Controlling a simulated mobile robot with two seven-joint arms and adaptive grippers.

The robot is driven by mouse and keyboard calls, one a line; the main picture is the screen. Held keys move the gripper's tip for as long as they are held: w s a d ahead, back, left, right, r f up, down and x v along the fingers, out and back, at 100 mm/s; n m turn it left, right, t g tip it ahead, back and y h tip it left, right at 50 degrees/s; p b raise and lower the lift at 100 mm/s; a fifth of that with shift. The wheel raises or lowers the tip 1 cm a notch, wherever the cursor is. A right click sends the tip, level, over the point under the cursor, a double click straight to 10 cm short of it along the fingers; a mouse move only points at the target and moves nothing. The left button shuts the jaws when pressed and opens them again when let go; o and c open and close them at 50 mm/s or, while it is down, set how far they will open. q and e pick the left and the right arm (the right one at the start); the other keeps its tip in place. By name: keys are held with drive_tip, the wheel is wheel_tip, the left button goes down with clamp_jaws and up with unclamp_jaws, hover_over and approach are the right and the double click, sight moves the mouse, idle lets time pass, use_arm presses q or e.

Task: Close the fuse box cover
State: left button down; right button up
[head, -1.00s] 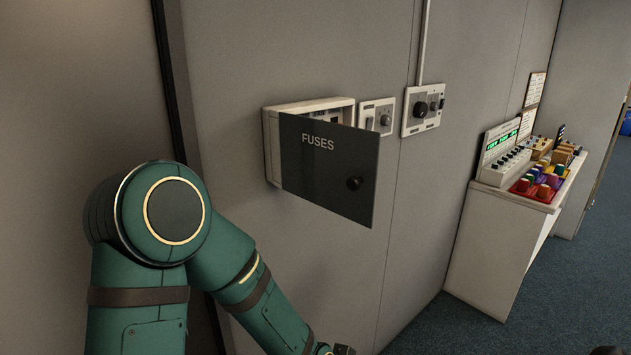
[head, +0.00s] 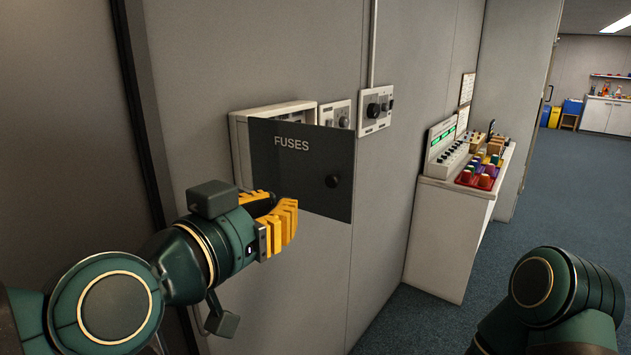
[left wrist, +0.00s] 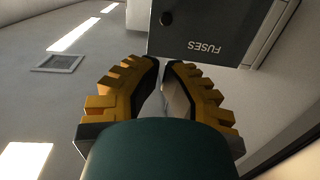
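The fuse box (head: 240,150) is a pale box on the grey wall. Its dark cover (head: 300,160), lettered FUSES with a round black knob (head: 332,181) near the free right edge, stands swung out from the box, so part of the inside shows above it. My left gripper (head: 281,213), with yellow ribbed fingers, is by the cover's lower left edge; touching or apart is unclear. In the left wrist view, the cover (left wrist: 215,25) is upside down beyond the close-set fingertips (left wrist: 161,64). Nothing shows held between them. My right gripper is out of view.
A switch panel (head: 335,115) and a knob panel (head: 376,108) are on the wall right of the box. A white cabinet (head: 450,230) with a control console and coloured blocks stands farther right. Blue carpet (head: 560,190) is open beyond it.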

sight(343, 173)
use_arm(q)
drive_tip(key=b+x, duration=0.1)
drive_tip(key=x, duration=1.3)
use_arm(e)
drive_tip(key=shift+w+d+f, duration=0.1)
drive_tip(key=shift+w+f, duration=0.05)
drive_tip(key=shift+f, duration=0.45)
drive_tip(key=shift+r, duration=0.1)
